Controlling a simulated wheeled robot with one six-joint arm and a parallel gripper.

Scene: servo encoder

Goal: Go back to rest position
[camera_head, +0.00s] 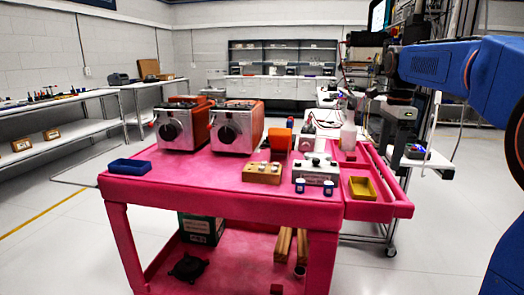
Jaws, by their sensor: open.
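My arm (440,62) comes in from the right edge, blue at the near end and dark grey further out. My gripper (396,146) hangs from its far end, pointing down, beyond the right side of the pink cart (225,192). It is open, with nothing visible between its fingers, and apart from the things on the cart top. Its fingertips are small and hard to make out against the cluttered background.
The cart holds two grey-and-orange servo units (236,128), a blue tray (130,166), a wooden block (262,173), a grey fixture (316,170), a white bottle (348,136) and a yellow bin (362,188). Shelves (60,140) line the left wall. Floor at the right front is clear.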

